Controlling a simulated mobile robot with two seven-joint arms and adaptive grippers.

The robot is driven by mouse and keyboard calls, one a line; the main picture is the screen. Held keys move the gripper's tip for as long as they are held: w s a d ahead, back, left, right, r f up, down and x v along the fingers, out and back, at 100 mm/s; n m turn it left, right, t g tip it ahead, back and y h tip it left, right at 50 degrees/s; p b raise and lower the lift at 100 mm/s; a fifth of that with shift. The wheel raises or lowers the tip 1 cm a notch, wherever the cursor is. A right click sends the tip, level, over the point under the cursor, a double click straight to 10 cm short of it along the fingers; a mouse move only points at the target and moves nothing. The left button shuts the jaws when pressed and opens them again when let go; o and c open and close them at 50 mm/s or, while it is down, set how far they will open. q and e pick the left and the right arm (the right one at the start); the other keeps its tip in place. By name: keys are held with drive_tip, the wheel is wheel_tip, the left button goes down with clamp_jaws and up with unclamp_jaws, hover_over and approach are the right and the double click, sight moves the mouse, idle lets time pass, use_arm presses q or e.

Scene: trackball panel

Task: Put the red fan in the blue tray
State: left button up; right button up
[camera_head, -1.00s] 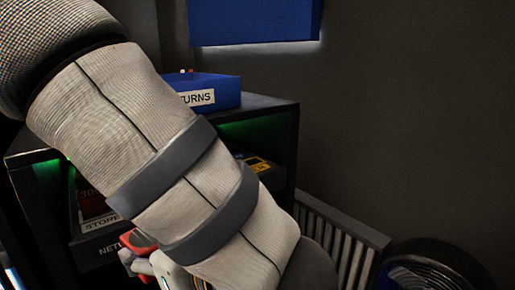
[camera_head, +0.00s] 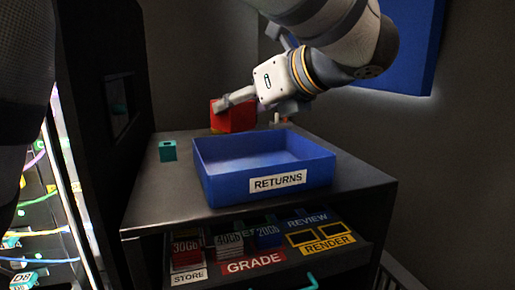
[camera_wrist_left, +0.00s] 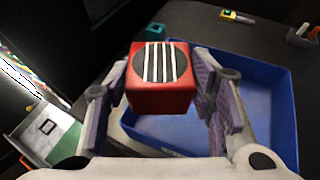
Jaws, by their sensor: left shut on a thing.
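The red fan (camera_head: 235,115) is a small red block. In the left wrist view the fan (camera_wrist_left: 160,95) shows a round black grille with white bars. My left gripper (camera_head: 224,104) is shut on it, one finger on each side. The blue tray (camera_head: 276,183), labelled RETURNS, stands on the dark cabinet top. In the head view the fan is held up at the tray's back left corner. In the left wrist view it overlaps the blue tray (camera_wrist_left: 275,110) at its left side. My right gripper is not in view.
A small teal block (camera_head: 167,151) sits on the cabinet top left of the tray. Small items (camera_head: 279,119) lie behind the tray. An open shelf (camera_head: 275,262) below holds labelled bins. A blue panel (camera_head: 405,50) hangs on the wall at right.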

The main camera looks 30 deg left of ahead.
sight(251, 125)
use_arm(q)
drive_tip(key=shift+w+a+f, duration=0.1)
drive_tip(key=shift+w+a, duration=0.1)
drive_tip(key=shift+w, duration=0.4)
drive_tip(key=shift+w+a+f, duration=0.1)
drive_tip(key=shift+w+a, duration=0.05)
drive_tip(key=shift+w, duration=0.45)
drive_tip(key=w+a+f, duration=0.1)
drive_tip(key=w+f, duration=0.1)
drive_tip(key=f, duration=0.1)
drive_tip(key=w+f, duration=0.1)
drive_tip(key=f, duration=0.2)
drive_tip(key=w+a+f, duration=0.1)
drive_tip(key=w+f, duration=0.1)
drive_tip(key=f, duration=0.1)
drive_tip(key=shift+w+a+f, duration=0.1)
drive_tip(key=shift+w+a, duration=0.2)
drive_tip(key=shift+w, duration=0.05)
drive_tip(key=shift+f, duration=0.15)
